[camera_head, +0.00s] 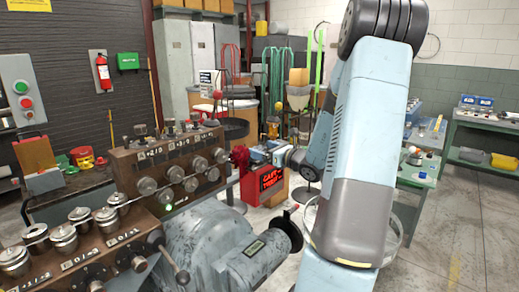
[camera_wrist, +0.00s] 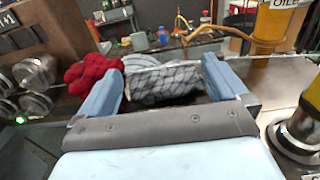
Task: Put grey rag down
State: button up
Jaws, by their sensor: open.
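My gripper (camera_wrist: 162,72) is open, with one blue finger on each side of the grey rag in the wrist view. The grey rag (camera_wrist: 165,87) is a crumpled, patterned cloth between the spread fingers. I cannot tell whether either finger touches it. A red rag (camera_wrist: 94,74) lies just left of the left finger. In the head view, my gripper (camera_head: 262,155) is small and far off, beside the red rag (camera_head: 240,158). The grey rag cannot be made out clearly there.
A yellow oiler (camera_wrist: 268,30) with a long curved spout stands close on the right in the wrist view. Metal knobs (camera_wrist: 36,73) of the coiler are at the left. A red sign box (camera_head: 270,184) stands below my gripper in the head view.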

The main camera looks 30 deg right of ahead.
jog(key=v, duration=0.9)
jog(key=s+a+r+n+g+y, duration=0.1)
jog(key=s+a+n+g, duration=0.3)
jog(key=a, duration=0.4)
jog(key=s+a+r+n+g+y, duration=0.1)
jog(key=a+n+g, duration=0.3)
jog(key=a+n, duration=0.3)
jog(key=s+a+r+n+g+y, duration=0.1)
jog(key=s+a+n+g, duration=0.3)
jog(key=a, duration=0.5)
jog(key=s+a+n+g+h, duration=0.2)
jog(key=s+a+n+h, duration=0.15)
jog(key=s+n, duration=0.4)
jog(key=s+d+r+n+t+h, duration=0.2)
jog(key=s+r+n+h, duration=0.3)
jog(key=n, duration=0.4)
jog(key=shift+s+d+r+t+h, duration=0.3)
jog(key=shift+s+d+r+h, duration=0.1)
jog(key=shift+s+r, duration=0.3)
jog(key=shift+f+n, duration=0.1)
jog(key=shift+n, duration=0.15)
